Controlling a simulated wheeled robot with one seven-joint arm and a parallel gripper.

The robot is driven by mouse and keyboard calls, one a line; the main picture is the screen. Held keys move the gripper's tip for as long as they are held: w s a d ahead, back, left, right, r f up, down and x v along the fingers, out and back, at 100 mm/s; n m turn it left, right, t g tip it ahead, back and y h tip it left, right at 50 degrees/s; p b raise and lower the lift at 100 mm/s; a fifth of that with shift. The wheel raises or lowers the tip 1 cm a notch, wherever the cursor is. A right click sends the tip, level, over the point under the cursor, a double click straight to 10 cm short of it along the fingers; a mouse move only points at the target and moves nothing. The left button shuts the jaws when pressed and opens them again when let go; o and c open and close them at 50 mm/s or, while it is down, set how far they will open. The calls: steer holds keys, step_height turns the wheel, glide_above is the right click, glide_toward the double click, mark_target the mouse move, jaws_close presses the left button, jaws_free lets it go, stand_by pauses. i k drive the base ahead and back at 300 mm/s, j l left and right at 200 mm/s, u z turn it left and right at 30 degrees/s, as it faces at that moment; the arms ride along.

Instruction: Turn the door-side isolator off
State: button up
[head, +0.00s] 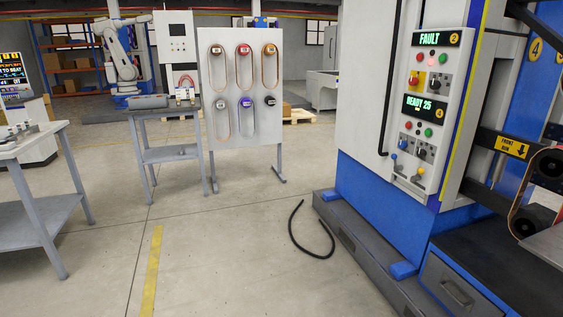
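The control panel (428,112) is on the tall white and blue machine at the right. Its upper display (438,39) reads FAULT, and its lower display (427,107) reads READY 25. Below the upper display are a red control on a yellow base (415,82) and a grey rotary switch (438,88). Another rotary switch (424,152) is in the lower group, with small levers (398,168) beneath. I cannot tell which control is the door-side isolator, and switch positions are too small to read. My gripper is not in view.
A black hose (311,243) lies on the floor before the machine's grey plinth (345,237). A drawer unit (455,287) and a belt with rollers (530,190) stand at the right. The middle floor is clear.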

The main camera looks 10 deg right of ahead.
mark_target(413, 81)
steer(key=i+l+z, duration=0.1)
steer(key=i+z, duration=0.25)
steer(key=i, duration=0.25)
steer(key=i+z, duration=0.4)
steer(key=i, duration=0.15)
